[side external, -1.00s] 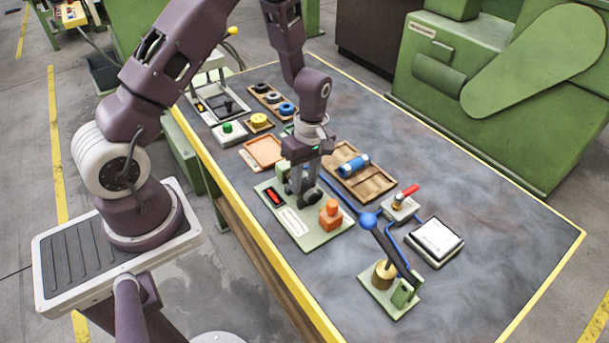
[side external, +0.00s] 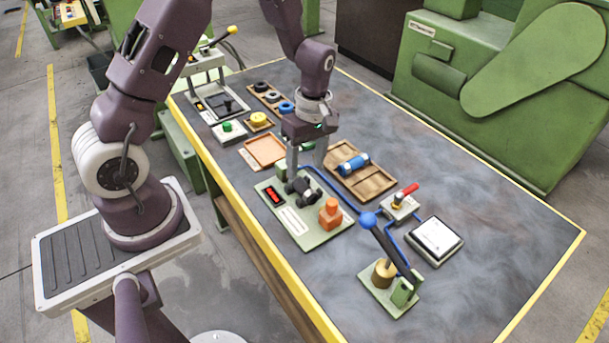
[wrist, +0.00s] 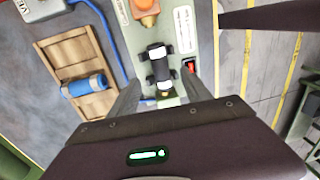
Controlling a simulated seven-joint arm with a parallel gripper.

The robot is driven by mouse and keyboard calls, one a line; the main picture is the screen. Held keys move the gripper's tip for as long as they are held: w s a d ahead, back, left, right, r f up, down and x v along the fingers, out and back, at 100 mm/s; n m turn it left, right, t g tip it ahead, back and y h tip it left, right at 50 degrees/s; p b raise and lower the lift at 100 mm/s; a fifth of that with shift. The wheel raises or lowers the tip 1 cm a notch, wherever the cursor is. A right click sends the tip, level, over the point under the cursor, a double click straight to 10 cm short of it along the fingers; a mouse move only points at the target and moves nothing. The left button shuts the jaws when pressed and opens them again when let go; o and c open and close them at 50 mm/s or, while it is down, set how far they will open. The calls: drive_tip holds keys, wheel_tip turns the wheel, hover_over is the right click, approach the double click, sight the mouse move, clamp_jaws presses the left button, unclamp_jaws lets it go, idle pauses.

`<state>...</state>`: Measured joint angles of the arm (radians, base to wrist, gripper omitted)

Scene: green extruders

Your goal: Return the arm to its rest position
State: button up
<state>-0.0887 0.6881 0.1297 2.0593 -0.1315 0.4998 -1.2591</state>
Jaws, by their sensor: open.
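My gripper (side external: 307,170) is open and empty, pointing down over the green plate (side external: 296,224). A black cylindrical part (side external: 303,190) with white bands sits on that plate just below my fingertips. In the wrist view, the black part (wrist: 158,64) appears between and beyond the two fingers of my gripper (wrist: 162,88). The fingers look clear of the part, though the exact gap is hard to tell.
A wooden tray (side external: 377,188) with a blue cylinder (side external: 353,164) lies right of my gripper. A blue-knobbed lever (side external: 385,240), a red-handled valve (side external: 403,203) and a white pad (side external: 436,238) stand nearer. Free tabletop (side external: 500,215) lies at right.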

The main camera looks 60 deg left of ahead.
drive_tip(key=s+d+r+m+t, duration=0.2)
drive_tip(key=r+m, duration=0.2)
drive_tip(key=r, duration=0.4)
drive_tip(key=s+d+r+m+t, duration=0.1)
drive_tip(key=s+d+r+m, duration=0.15)
drive_tip(key=r, duration=0.65)
drive_tip(key=s+d+r+m+t, duration=0.1)
drive_tip(key=s+r+m+t, duration=0.1)
drive_tip(key=s+m, duration=0.3)
drive_tip(key=s+d+r+m+t, duration=0.1)
drive_tip(key=s+r+m, duration=0.4)
drive_tip(key=s, duration=0.4)
drive_tip(key=shift+s+r+m+t, duration=0.3)
drive_tip(key=shift+s+m+t, duration=0.1)
drive_tip(key=shift+m, duration=0.35)
